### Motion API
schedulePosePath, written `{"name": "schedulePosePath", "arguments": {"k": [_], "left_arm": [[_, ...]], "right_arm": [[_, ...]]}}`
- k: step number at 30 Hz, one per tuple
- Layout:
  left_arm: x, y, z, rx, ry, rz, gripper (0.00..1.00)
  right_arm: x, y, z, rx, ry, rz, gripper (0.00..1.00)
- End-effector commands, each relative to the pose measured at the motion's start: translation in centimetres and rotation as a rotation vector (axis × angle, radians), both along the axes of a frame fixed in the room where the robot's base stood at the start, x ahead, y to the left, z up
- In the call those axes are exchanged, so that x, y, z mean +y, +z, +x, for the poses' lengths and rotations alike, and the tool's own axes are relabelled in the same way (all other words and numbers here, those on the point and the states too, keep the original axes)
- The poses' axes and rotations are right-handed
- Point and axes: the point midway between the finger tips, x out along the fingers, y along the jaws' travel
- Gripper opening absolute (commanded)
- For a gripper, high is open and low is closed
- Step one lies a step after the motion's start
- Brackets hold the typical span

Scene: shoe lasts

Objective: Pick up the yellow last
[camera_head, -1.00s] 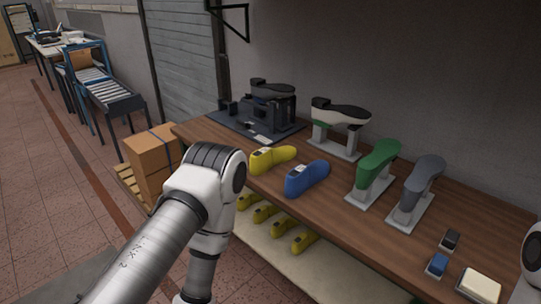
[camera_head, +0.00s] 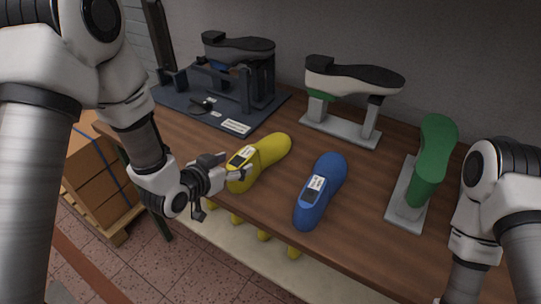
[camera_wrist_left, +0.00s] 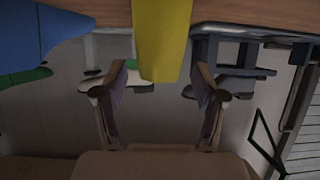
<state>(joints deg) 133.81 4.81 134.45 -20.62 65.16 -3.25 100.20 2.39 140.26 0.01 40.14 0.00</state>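My left gripper (camera_head: 230,166) is open at the near left end of the yellow last. Its two fingers (camera_wrist_left: 162,82) stand apart with a gap between them, and I see no grip on the last. Whether a finger touches it I cannot tell. My right arm shows at the right edge, but its gripper is out of view.
A blue last (camera_head: 320,190) lies right of the yellow one. A green last (camera_head: 433,150) and a black-and-white last (camera_head: 350,78) stand on grey stands behind. A dark fixture (camera_head: 245,95) stands at the back left. Yellow lasts (camera_head: 264,236) lie on a lower shelf. Boxes (camera_head: 100,170) stand left.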

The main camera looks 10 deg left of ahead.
Motion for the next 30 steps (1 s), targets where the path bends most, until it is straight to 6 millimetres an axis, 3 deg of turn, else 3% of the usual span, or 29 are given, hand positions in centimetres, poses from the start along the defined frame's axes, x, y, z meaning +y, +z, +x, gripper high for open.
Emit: {"name": "schedulePosePath", "arguments": {"k": [4,15,22,23,28,29,30], "left_arm": [[-0.7,0.7,1.9,-0.041,-0.013,-0.002,0.70],[-3.0,-1.5,6.7,-0.034,-0.012,-0.002,0.70],[-3.0,-1.8,7.1,-0.032,-0.010,-0.004,0.70],[-3.0,-1.8,7.1,-0.032,-0.010,-0.004,0.67],[-3.0,-1.8,7.0,-0.032,-0.010,-0.004,0.06],[-3.0,-1.8,7.0,-0.032,-0.010,-0.004,0.00],[-3.0,-1.8,7.0,-0.031,-0.010,-0.004,0.00]], "right_arm": [[0.0,0.3,-0.1,0.002,0.001,0.000,0.40],[0.0,1.9,0.0,0.001,0.002,0.000,0.40],[0.0,1.8,0.0,0.002,0.002,0.000,0.40],[0.0,1.8,0.0,0.002,0.002,0.000,0.40],[0.0,1.8,0.0,0.002,0.002,0.000,0.40],[0.0,1.8,0.0,0.002,0.002,0.000,0.40],[0.0,1.8,0.0,0.002,0.002,0.000,0.40]]}}
